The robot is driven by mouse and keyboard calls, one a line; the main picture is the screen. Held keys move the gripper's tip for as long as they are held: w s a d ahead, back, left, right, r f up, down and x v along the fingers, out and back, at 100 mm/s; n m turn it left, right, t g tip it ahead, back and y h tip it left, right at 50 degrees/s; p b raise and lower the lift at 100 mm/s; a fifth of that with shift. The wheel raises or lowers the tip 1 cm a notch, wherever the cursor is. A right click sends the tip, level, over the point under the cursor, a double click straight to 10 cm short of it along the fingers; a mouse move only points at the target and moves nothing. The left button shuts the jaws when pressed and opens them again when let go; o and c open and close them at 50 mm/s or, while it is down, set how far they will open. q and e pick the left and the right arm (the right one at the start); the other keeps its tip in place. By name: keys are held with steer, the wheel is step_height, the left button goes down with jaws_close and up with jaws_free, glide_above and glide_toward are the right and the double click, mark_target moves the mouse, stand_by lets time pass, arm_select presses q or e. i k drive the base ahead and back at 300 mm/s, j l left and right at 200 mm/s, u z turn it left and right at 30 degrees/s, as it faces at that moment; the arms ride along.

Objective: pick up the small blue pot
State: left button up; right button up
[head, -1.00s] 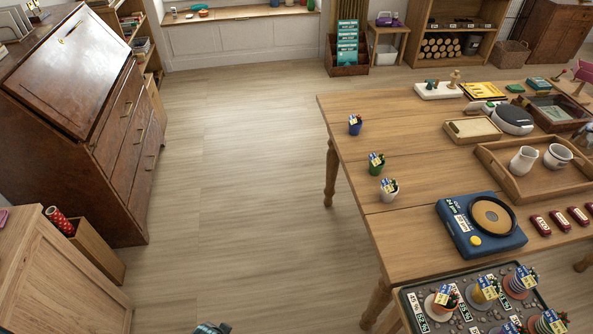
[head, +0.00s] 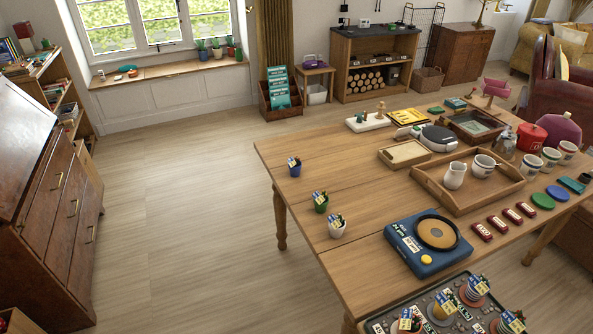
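The small blue pot (head: 294,169) stands upright near the far left corner of the wooden table (head: 370,180). Several small pens or tags stick out of its top. A green pot (head: 320,205) and a white pot (head: 337,229) of similar size stand in a row nearer to me along the left edge. Neither of my grippers is in view.
The floor (head: 190,215) left of the table is clear. A dark wooden bureau (head: 70,215) stands at left.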

mark_target(295, 165)
steer(key=i+j+z, duration=0.1)
steer(key=z, duration=0.85)
steer(key=i+j+z, duration=0.15)
steer(key=j+z, duration=0.2)
steer(key=i+j+z, duration=0.1)
steer(key=j+z, duration=0.2)
steer(key=j, duration=0.3)
steer(key=j+z, duration=0.55)
steer(key=j, duration=2.5)
